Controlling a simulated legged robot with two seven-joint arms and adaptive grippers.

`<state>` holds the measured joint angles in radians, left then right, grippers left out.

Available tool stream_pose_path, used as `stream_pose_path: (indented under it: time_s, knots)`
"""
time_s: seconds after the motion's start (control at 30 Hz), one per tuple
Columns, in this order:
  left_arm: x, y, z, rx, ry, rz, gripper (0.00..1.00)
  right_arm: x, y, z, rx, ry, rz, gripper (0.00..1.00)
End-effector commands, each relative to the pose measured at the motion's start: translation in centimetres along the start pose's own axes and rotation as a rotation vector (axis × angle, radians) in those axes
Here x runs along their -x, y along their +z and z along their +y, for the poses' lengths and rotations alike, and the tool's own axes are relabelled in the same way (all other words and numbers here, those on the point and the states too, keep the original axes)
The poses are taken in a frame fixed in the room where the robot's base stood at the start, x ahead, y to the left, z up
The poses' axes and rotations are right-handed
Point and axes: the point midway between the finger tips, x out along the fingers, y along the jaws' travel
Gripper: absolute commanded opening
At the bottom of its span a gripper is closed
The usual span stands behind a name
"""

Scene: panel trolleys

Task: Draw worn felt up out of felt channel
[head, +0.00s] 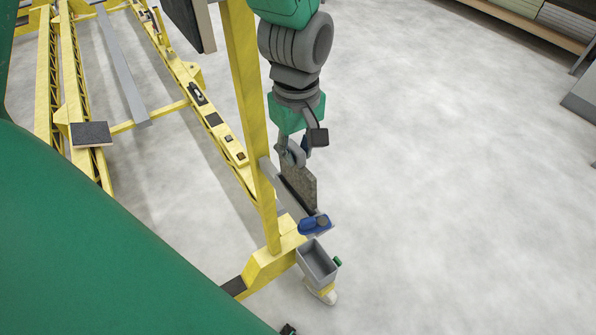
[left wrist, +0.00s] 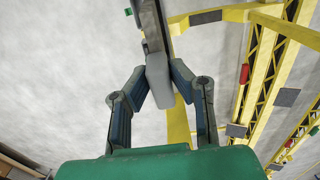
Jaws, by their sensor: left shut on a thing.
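The worn felt (head: 302,182) is a speckled grey slab standing upright above the felt channel (head: 292,193). The channel is a grey rail with a dark slot, fixed at the foot of a yellow upright. My left gripper (head: 291,157) points down and is shut on the felt's upper part. In the left wrist view, the fingertips (left wrist: 163,84) close on both sides of the grey felt (left wrist: 160,70), with the channel (left wrist: 151,28) running beyond it. Whether the felt's lower edge is inside the slot cannot be told. My right gripper is not in view.
A blue object (head: 315,225) sits at the channel's near end. An open grey bin (head: 317,264) hangs just below it. The yellow upright (head: 247,110) stands close left of my arm. Yellow trolley frames (head: 200,95) fill the left. The floor to the right is clear.

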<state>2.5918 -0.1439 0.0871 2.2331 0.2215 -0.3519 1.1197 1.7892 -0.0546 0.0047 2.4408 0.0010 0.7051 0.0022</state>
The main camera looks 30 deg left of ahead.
Motion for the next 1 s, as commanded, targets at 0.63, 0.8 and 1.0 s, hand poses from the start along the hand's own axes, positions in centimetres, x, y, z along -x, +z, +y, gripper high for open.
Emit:
stream_pose_path:
  time_s: [0.63,0.8,1.0]
  knots:
    - [3.3,0.0,0.0,0.001,0.001,0.001,0.0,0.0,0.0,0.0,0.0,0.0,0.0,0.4]
    - [4.1,0.0,0.0,0.001,0.001,0.001,0.0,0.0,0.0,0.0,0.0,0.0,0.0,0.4]
    - [4.7,0.0,0.0,0.001,0.001,0.0,0.0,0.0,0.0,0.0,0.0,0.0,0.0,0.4]
